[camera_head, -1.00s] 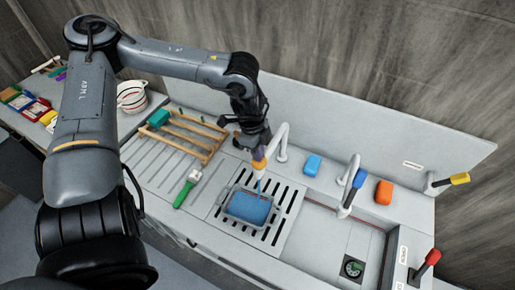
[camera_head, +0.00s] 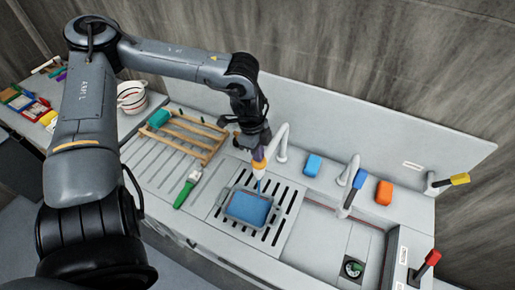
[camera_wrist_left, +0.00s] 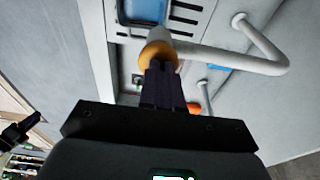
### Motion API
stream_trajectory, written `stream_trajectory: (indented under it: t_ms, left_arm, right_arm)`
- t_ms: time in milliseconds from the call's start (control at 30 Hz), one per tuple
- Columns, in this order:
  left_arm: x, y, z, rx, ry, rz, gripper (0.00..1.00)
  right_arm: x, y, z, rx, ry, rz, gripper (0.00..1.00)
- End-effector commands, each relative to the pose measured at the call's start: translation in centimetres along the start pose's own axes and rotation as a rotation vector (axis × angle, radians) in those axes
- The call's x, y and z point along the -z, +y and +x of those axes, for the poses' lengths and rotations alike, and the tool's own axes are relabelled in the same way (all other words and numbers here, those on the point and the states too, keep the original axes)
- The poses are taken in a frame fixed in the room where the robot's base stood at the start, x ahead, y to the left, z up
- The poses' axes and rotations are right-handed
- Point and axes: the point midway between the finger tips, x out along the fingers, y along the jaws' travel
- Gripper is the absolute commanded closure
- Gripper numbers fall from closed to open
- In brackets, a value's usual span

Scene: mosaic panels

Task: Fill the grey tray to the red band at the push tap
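The grey tray (camera_head: 226,207) sits on the slotted drain grate, under the push tap (camera_head: 282,140). Blue water (camera_head: 248,207) covers its floor, and a thin blue stream runs down into it from the tap's orange end (camera_head: 259,164). I cannot make out the red band. My left gripper (camera_head: 260,152) is right above the orange end. In the left wrist view its dark fingers (camera_wrist_left: 162,85) are together, with their tips against the orange end (camera_wrist_left: 157,50). The tray (camera_wrist_left: 143,22) shows there only in part, cut by the top edge.
A wooden rack (camera_head: 190,138) and a green-handled brush (camera_head: 187,188) lie left of the tray. A striped bucket (camera_head: 131,96) is at the far left.

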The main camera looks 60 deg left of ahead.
Motion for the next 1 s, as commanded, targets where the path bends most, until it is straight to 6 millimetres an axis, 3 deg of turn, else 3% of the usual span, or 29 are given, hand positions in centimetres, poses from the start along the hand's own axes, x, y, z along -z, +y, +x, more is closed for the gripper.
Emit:
stream_trajectory:
  t_ms: [133,367,667,767,1000]
  left_arm:
    - [-0.5,0.2,0.7,-0.008,-0.009,-0.006,1.00]
    - [-0.4,0.2,-0.1,-0.007,-0.008,-0.006,1.00]
    - [0.1,-0.1,-4.6,0.000,-0.003,-0.003,1.00]
    - [0.1,-0.2,-5.4,0.004,0.001,-0.001,1.00]
    - [0.1,-0.2,-9.3,0.007,0.001,0.000,1.00]
  right_arm:
    - [0.0,0.0,0.2,0.001,0.000,0.001,0.57]
    - [0.1,0.0,-0.5,0.001,0.000,0.001,0.57]
    - [1.2,0.3,-4.1,-0.005,-0.002,-0.007,0.57]
    - [1.2,0.3,-3.6,-0.007,0.005,-0.009,0.57]
    - [0.9,0.3,-2.8,-0.007,-0.003,-0.008,0.57]
